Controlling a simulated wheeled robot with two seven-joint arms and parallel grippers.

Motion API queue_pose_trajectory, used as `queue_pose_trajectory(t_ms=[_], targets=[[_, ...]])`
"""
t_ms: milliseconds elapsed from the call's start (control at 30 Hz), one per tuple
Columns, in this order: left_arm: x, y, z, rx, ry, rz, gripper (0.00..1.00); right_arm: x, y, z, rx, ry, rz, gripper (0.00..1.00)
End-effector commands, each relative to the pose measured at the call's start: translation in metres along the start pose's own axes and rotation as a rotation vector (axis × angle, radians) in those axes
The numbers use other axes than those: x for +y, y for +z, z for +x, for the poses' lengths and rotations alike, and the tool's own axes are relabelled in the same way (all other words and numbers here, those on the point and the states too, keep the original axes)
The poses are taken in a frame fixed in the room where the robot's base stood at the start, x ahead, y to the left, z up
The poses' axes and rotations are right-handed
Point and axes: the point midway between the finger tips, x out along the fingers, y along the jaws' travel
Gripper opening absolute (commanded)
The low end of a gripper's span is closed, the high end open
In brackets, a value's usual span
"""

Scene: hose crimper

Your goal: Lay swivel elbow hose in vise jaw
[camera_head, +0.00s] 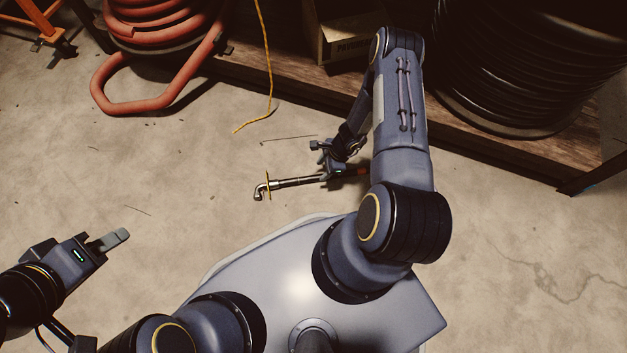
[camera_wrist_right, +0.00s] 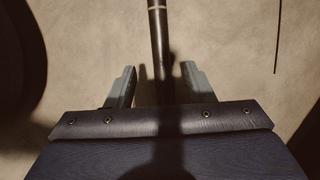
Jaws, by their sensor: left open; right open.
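The swivel elbow hose (camera_head: 297,182) lies on the concrete floor in front of me, with its bent metal elbow end to the left and a yellow mark near it. My right gripper (camera_head: 333,168) is at the hose's right part. In the right wrist view, the dark hose (camera_wrist_right: 158,40) runs between the two open fingers of my right gripper (camera_wrist_right: 160,85), with a gap visible on both sides. My left gripper (camera_head: 115,239) is open and empty, far left of the hose. No vise jaw is in view.
A coiled red hose (camera_head: 150,100) stands at the upper left. A wooden pallet edge (camera_head: 265,75) with a cardboard box (camera_head: 345,38) and a large black coil (camera_head: 530,75) lines the back. A yellow cord (camera_head: 269,70) hangs to the floor. The left floor is mostly clear.

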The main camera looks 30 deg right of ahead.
Motion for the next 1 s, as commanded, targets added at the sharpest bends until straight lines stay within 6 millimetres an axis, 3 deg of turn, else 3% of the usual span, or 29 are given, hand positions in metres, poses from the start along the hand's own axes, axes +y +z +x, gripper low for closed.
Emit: queue_pose_trajectory(t_ms=[500, 733, 1000], targets=[[-0.015, 0.017, 0.033, 0.000, 0.000, 0.000, 0.44, -0.001, -0.001, 0.064, -0.002, 0.000, -0.004, 0.48], [-0.015, 0.016, 0.032, 0.000, 0.000, 0.000, 0.44, -0.002, 0.000, 0.065, -0.001, -0.001, -0.005, 0.48], [-0.015, 0.016, 0.032, 0.000, 0.000, 0.000, 0.44, -0.002, 0.000, 0.064, -0.002, -0.001, -0.004, 0.15]])
